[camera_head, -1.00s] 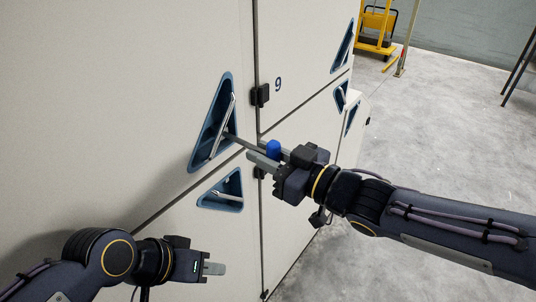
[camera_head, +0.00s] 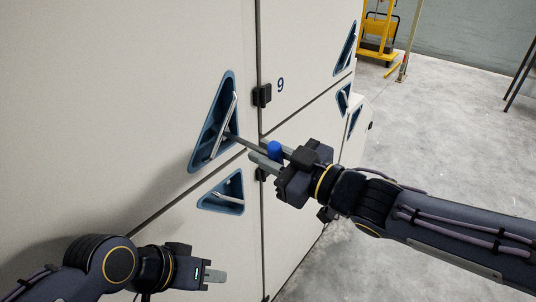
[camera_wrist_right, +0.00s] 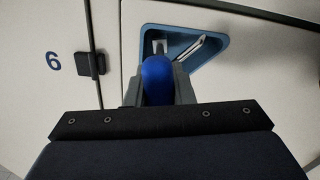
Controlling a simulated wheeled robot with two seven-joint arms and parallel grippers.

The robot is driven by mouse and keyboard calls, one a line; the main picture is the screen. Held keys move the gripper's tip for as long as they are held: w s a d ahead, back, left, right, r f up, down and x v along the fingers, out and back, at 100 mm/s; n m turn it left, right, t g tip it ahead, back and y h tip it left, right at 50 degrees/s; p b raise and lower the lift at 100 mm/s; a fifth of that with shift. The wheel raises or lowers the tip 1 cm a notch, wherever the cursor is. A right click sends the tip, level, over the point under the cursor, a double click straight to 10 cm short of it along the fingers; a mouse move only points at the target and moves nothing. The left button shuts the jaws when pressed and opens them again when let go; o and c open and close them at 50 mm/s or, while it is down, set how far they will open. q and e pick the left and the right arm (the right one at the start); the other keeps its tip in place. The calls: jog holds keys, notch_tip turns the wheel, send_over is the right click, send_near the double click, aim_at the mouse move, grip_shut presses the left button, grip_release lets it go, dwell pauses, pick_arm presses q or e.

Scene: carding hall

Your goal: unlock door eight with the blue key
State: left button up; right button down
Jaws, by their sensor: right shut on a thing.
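The blue key (camera_head: 274,150) is held in my right gripper (camera_head: 272,156), which is shut on its blue head. Its long grey shaft points left into the upper triangular blue recess (camera_head: 203,150) of a pale door, beside a slanted metal handle (camera_head: 224,125). The tip is at or behind the handle; I cannot tell whether it sits in a lock. In the right wrist view the blue head (camera_wrist_right: 157,80) is between the fingers, in front of the recess (camera_wrist_right: 205,55). No number eight is visible. My left gripper (camera_head: 213,272) is low, apart from the doors' handles; its opening is unclear.
A door marked 9 (camera_head: 281,85) stands to the right, with black hinges (camera_head: 262,95) at the seam. A lower recess (camera_head: 222,192) lies below the key.

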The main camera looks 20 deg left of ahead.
jog(key=shift+r+n+b, duration=0.1)
jog(key=shift+n+b, duration=0.65)
jog(key=shift+n, duration=0.45)
jog(key=shift+n+b, duration=0.4)
jog(key=shift+n, duration=0.1)
jog(key=shift+n+b, duration=0.3)
jog(key=shift+n, duration=0.4)
